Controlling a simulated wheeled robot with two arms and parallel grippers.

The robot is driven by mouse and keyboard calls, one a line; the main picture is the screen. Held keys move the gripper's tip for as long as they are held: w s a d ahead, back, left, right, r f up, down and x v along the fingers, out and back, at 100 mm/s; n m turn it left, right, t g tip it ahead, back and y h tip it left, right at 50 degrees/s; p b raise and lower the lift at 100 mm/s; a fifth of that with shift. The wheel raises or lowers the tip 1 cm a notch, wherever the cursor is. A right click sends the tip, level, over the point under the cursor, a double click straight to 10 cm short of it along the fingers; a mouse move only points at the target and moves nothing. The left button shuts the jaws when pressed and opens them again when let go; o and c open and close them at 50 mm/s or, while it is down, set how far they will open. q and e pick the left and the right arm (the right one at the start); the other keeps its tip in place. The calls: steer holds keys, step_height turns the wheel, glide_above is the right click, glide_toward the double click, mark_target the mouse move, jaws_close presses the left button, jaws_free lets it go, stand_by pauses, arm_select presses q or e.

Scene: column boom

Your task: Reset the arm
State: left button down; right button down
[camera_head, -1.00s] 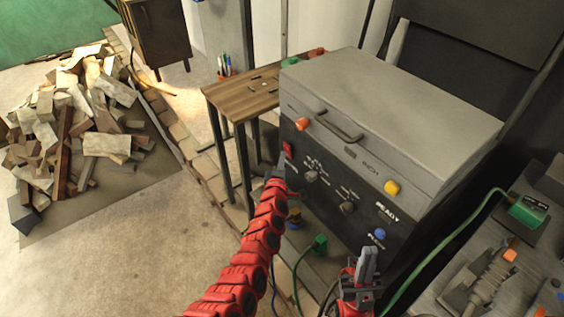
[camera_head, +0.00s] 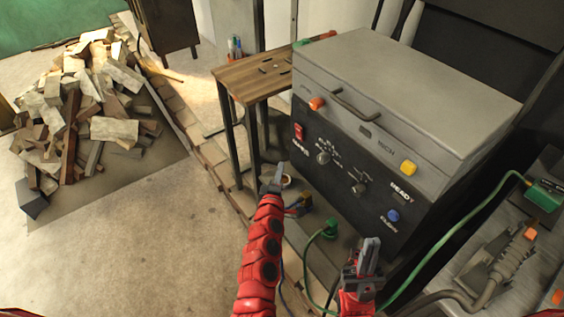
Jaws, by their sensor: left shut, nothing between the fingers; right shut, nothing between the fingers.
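My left arm is red and segmented and comes up from the bottom middle. Its grey gripper (camera_head: 273,180) is shut and empty, in front of the lower left of the grey machine (camera_head: 418,84), apart from the machine's panel as far as I can tell. My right gripper (camera_head: 367,254) is grey on a red wrist at the lower middle right. It is shut and empty, pointing up, below the machine's front panel. The panel carries a red switch (camera_head: 298,131), two knobs, an orange button (camera_head: 317,104), a yellow button (camera_head: 408,168) and a blue button (camera_head: 392,215).
A small wooden table (camera_head: 252,77) stands left of the machine. A pile of wood pieces (camera_head: 82,110) lies on a mat at the left. A green plug (camera_head: 330,228) and cables are near the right gripper. A grey bench (camera_head: 485,262) is at the right. Floor at lower left is clear.

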arm_select(q)
steer(key=shift+s+a, duration=0.1)
steer(key=shift+s, duration=0.5)
